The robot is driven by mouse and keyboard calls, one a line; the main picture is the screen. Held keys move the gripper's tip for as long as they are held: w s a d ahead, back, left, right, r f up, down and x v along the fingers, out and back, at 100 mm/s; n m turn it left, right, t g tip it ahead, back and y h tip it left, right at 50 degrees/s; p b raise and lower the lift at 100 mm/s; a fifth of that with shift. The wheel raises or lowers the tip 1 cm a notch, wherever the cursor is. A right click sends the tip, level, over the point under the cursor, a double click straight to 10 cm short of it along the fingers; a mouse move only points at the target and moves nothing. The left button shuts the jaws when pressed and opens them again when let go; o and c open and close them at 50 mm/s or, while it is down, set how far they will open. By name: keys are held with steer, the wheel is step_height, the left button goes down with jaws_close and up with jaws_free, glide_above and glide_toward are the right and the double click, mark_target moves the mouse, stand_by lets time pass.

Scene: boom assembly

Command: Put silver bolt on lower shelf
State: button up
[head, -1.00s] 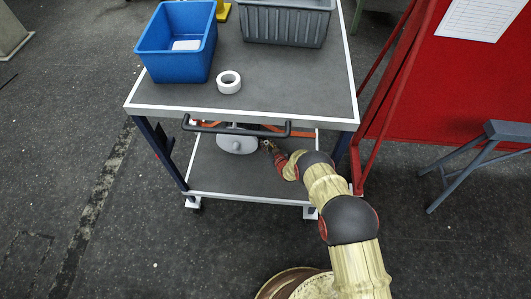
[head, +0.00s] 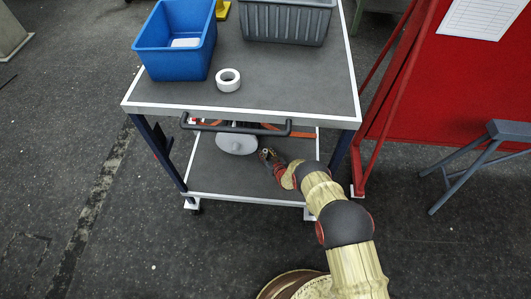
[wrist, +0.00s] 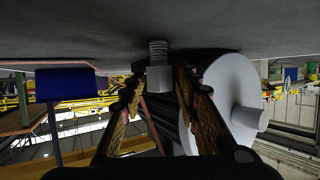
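The silver bolt (wrist: 159,75) is between the fingertips of my gripper (wrist: 159,88) in the wrist view, with its threaded end toward the grey shelf surface at the top of that picture. My gripper looks shut on the bolt's head. I cannot tell whether the thread touches the shelf. In the head view my gripper (head: 266,154) is over the lower shelf (head: 235,180), below the table top, right of a white cylinder; the bolt is too small to make out clearly there.
The white cylinder (head: 237,144) with a short shaft stands close beside my gripper. A black handle (head: 236,129) and the table top (head: 280,85) overhang the lower shelf. The shelf's front part is clear.

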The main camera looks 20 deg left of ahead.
steer(key=shift+o, duration=0.7)
steer(key=shift+s+d+r, duration=0.15)
steer(key=shift+r, duration=0.05)
steer(key=p+v, duration=0.5)
steer(key=v, duration=0.6)
steer(key=shift+s+d, duration=0.15)
steer(key=shift+s, duration=0.1)
